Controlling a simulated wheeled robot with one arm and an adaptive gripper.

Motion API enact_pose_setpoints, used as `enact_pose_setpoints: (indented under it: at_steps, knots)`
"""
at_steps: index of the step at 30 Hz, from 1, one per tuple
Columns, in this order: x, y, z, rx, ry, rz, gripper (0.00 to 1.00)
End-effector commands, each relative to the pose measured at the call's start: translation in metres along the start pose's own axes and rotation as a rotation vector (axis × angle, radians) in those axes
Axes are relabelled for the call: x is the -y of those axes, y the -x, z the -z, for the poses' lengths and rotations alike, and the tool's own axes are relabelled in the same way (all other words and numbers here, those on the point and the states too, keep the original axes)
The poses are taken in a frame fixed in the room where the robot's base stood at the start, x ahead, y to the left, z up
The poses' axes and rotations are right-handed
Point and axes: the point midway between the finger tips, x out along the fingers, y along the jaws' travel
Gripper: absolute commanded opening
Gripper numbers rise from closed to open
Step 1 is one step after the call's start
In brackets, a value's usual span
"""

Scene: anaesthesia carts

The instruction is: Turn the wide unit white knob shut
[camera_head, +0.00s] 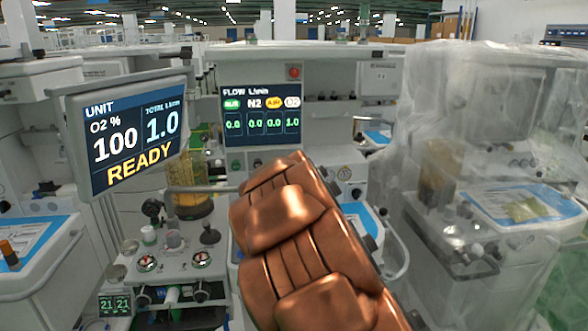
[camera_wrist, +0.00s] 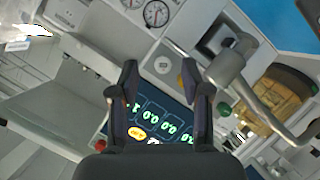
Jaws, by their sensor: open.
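The wide unit stands ahead, with its flow screen (camera_head: 260,115) reading 1.0 under the white O2 label and 0.0 for the other gases. In the wrist view a small pale round part, apparently the white knob (camera_wrist: 163,65), sits between and just beyond my fingertips. A pale round part right of my arm in the head view may be the same knob (camera_head: 345,172). My gripper (camera_wrist: 160,77) is open, its dark fingers spread, with nothing visibly held. Contact cannot be told. My copper-coloured arm hides the gripper in the head view.
A grey pipe (camera_wrist: 230,65) is at the right. A tilted unit screen (camera_head: 125,135) reads READY. A plastic-covered cart (camera_head: 430,150) stands at the right.

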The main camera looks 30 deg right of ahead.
Motion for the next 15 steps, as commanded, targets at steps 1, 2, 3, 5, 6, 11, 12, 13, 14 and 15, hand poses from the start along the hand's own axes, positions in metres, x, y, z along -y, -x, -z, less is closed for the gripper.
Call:
enact_pose_setpoints:
  at_steps: [1,2,3,5,6,11,12,13,14,15]
  knots:
    - [0.0,-0.018,0.002,-0.052,0.031,-0.021,0.47]
    - [-0.001,-0.027,0.006,-0.087,0.048,-0.032,0.47]
    - [-0.001,-0.037,0.012,-0.134,0.069,-0.045,0.47]
    - [-0.001,-0.05,0.02,-0.198,0.1,-0.063,0.47]
    - [0.001,-0.056,0.023,-0.233,0.116,-0.07,0.47]
    - [0.006,-0.072,0.037,-0.344,0.16,-0.091,0.47]
    - [0.006,-0.073,0.038,-0.358,0.166,-0.093,0.47]
    - [0.007,-0.074,0.04,-0.367,0.169,-0.095,0.47]
    - [0.007,-0.075,0.041,-0.374,0.171,-0.096,0.47]
    - [0.007,-0.076,0.042,-0.381,0.173,-0.097,0.47]
